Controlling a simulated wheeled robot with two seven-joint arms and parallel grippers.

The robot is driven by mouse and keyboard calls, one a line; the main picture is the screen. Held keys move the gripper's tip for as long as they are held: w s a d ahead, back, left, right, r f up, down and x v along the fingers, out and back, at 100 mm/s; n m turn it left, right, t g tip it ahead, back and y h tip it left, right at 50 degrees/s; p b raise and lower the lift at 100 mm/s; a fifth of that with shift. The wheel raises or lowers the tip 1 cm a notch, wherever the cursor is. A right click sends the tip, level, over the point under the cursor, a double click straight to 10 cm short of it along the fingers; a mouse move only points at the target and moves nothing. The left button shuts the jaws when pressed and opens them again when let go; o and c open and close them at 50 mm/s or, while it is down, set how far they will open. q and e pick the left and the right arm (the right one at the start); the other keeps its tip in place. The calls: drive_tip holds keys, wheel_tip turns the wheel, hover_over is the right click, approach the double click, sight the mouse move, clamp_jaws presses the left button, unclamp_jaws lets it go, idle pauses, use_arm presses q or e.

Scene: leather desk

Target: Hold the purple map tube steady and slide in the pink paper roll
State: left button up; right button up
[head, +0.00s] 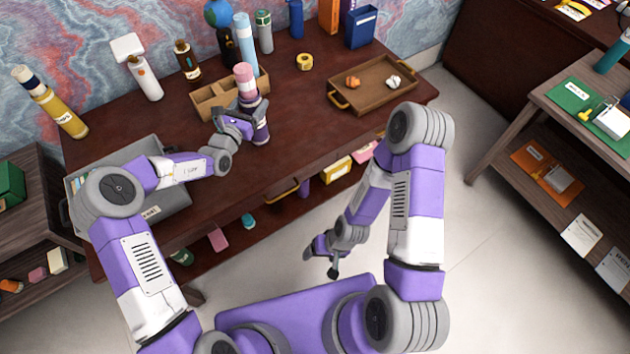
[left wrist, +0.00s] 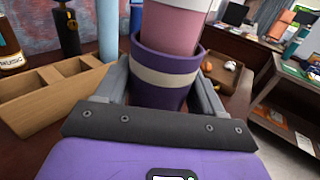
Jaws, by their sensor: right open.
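The purple map tube (head: 261,131) stands upright near the front edge of the desk. It has a cream band, and it fills the middle of the left wrist view (left wrist: 163,52). My left gripper (head: 246,122) is shut on the tube, with one finger on each side of it. The pink paper roll (head: 245,82) stands upright with its lower end inside the tube mouth and its upper part sticking out; it also shows in the left wrist view (left wrist: 172,30). How deep it sits is hidden by the tube wall. My right gripper (head: 321,262) is open and empty, low in front of the desk.
A wooden compartment box (head: 212,103) stands just behind the tube. Bottles line the back. A grey tray (head: 172,203) is at the left.

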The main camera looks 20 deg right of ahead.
use_arm(q)
drive_tip(key=o, duration=0.4)
drive_tip(key=shift+o, duration=0.3)
drive_tip(key=shift+a, duration=0.1)
